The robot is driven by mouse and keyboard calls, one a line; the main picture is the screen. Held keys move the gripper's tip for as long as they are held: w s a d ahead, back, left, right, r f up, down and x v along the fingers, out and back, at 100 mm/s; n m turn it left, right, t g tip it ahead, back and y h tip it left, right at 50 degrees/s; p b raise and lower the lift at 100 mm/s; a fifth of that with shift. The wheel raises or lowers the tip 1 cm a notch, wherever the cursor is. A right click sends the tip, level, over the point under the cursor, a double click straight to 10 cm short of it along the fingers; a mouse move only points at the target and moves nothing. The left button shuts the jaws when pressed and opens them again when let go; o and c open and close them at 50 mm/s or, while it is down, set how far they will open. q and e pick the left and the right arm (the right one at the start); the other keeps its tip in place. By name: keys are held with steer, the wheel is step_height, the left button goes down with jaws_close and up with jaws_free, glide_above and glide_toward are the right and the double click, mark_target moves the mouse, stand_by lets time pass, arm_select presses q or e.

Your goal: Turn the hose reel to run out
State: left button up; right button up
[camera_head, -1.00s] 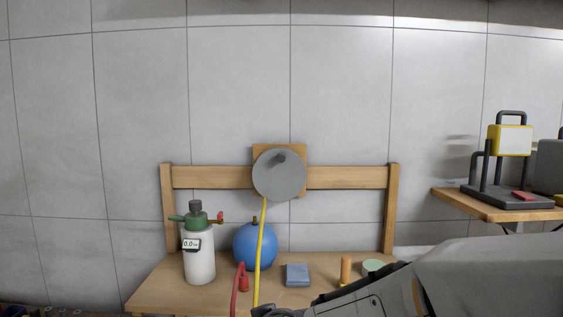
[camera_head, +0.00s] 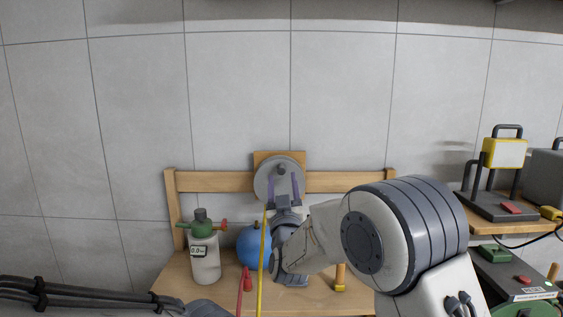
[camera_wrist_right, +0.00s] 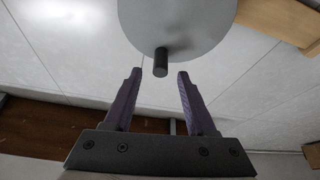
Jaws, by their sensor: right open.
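The hose reel, a round grey disc (camera_head: 263,179), is mounted on a wooden board on the bench's back rail. A short dark handle (camera_head: 281,169) sticks out from its face; it also shows in the right wrist view (camera_wrist_right: 160,62). A yellow hose (camera_head: 262,265) hangs down from the reel's left side. My right gripper (camera_head: 283,182) is raised in front of the disc, open, with purple fingers pointing at it. In the right wrist view the handle lies between and just beyond the fingertips (camera_wrist_right: 158,74), with gaps on both sides. My left gripper is not in view.
A side shelf at right holds a yellow work lamp (camera_head: 504,153). The wall above is clear.

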mark_target(282, 173)
steer(key=p+x, duration=0.2)
steer(key=x, duration=0.2)
steer(key=shift+r, duration=0.15)
steer(key=shift+w, duration=0.3)
steer(key=shift+c, duration=0.3)
jaws_close()
stand_by(0.8)
